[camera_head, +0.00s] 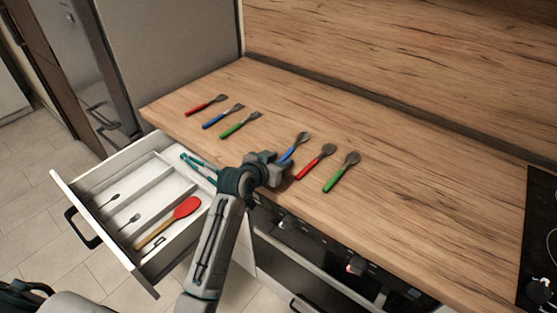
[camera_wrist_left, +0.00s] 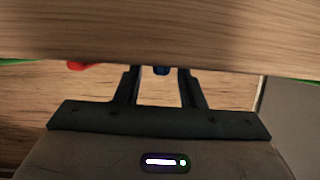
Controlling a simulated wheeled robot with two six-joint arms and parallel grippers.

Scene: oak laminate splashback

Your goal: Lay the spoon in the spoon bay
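The blue spoon (camera_head: 303,137) lies on the wooden counter, bowl toward the back. My left gripper (camera_head: 282,163) is low at its handle end, partly hiding it. In the left wrist view the two fingers (camera_wrist_left: 161,84) stand apart, with a bit of blue handle (camera_wrist_left: 161,71) between them; the fingertips are hidden behind a wooden surface. A red spoon (camera_head: 316,162) and a green spoon (camera_head: 342,172) lie to its right. The open drawer (camera_head: 131,257) has divided bays with small dark cutlery shapes (camera_head: 108,200) (camera_head: 129,222); I cannot tell which marks spoons. My right gripper is not in view.
Red, blue and green forks (camera_head: 222,114) lie at the counter's left. The drawer holds a red-headed utensil (camera_head: 187,207) with a wooden handle and teal tongs (camera_head: 196,163). An oven (camera_head: 315,262) is below the counter, a black hob (camera_head: 540,240) at right. The counter's back middle is clear.

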